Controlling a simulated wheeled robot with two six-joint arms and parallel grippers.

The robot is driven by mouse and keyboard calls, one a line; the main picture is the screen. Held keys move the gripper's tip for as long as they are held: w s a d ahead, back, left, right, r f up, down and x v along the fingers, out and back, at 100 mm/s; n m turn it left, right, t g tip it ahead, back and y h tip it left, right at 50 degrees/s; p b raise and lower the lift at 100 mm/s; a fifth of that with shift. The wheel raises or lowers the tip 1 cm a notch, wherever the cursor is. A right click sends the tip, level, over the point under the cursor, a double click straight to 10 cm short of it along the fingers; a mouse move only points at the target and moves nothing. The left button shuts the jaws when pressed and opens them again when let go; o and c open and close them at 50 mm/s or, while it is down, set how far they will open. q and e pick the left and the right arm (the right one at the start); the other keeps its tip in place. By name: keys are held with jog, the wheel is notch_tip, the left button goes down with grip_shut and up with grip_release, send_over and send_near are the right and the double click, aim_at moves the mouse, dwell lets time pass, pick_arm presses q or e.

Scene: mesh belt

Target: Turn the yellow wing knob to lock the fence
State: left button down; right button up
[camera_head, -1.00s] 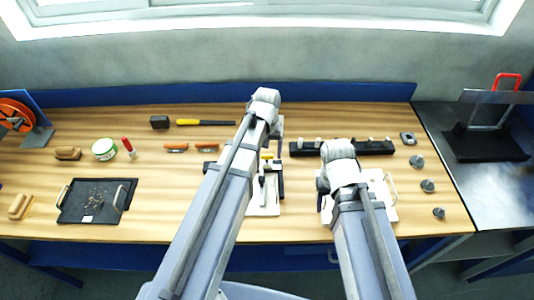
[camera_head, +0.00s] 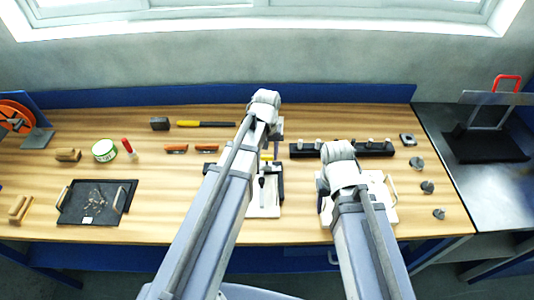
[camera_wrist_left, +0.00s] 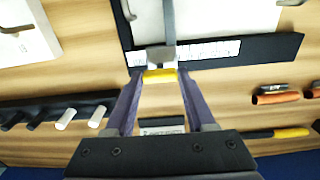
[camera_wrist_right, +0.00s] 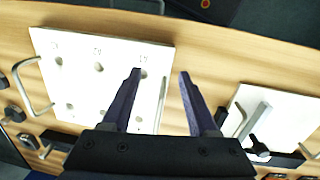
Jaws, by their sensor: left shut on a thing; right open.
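The yellow wing knob (camera_wrist_left: 160,76) is between the fingertips of my left gripper (camera_wrist_left: 158,80) in the left wrist view. The gripper is shut on it. The knob sits at the end of a grey bar (camera_wrist_left: 169,22), beside a dark rail with a white scale strip (camera_wrist_left: 212,51), which I take for the fence. In the head view the knob (camera_head: 267,157) shows partly beside my left arm, above a white board (camera_head: 264,208). My right gripper (camera_wrist_right: 160,72) is open and empty above a white board with holes (camera_wrist_right: 70,58). My right arm hides part of that board in the head view.
A black rack with several pegs (camera_head: 375,149) stands behind the right board. A hammer (camera_head: 205,124), orange-handled tools (camera_head: 176,148) and a black tray (camera_head: 70,203) lie to the left. Metal knobs (camera_head: 427,187) stand at right. The wood between tray and left arm is mostly clear.

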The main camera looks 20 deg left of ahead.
pick_arm(q)
jog(key=m, duration=0.8)
jog(key=shift+m, duration=0.4)
jog(key=m, duration=0.4)
jog(key=shift+m, duration=0.3)
jog(key=m, duration=0.4)
jog(key=shift+m, duration=0.3)
jog(key=shift+c, duration=1.2)
grip_release()
